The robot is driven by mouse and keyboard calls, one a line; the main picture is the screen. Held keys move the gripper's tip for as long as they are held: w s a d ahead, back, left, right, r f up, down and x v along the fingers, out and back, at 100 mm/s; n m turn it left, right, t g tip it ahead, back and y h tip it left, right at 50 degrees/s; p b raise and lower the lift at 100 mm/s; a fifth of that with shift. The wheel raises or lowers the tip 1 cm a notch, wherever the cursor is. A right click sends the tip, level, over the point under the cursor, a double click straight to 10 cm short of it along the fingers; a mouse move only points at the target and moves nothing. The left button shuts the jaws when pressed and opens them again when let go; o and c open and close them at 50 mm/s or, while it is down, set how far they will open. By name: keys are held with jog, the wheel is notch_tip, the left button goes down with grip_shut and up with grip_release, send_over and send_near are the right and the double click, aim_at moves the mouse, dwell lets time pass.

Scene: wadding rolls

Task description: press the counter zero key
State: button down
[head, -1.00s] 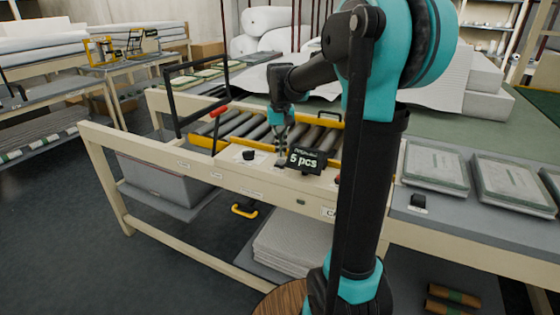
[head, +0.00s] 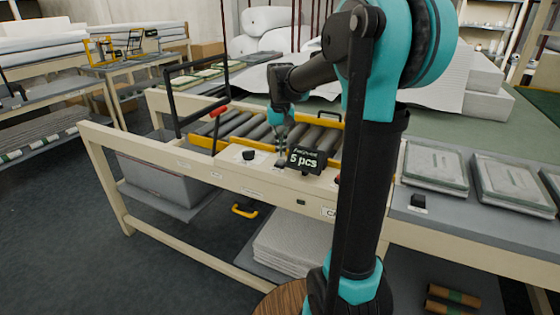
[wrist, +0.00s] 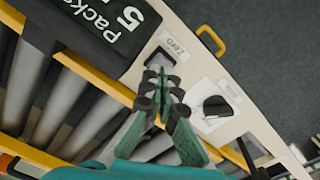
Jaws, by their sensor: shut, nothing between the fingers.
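The zero key (wrist: 158,60) is a dark piece next to this label, partly hidden by my fingertips. My gripper (wrist: 165,80) is shut and empty, its tips pointing at the key. In the head view my gripper (head: 281,152) is just left of the counter, low over the rail. I cannot tell whether the tips touch the key.
A black knob (wrist: 216,107) on a white plate sits on the rail to the right of my fingers in the wrist view. Grey rollers (head: 240,124) in a yellow frame lie behind the rail.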

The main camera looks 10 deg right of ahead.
aim_at(281, 161)
jog(key=shift+f, duration=0.1)
jog(key=shift+f, duration=1.15)
jog(key=shift+r, duration=1.25)
jog(key=shift+r, duration=3)
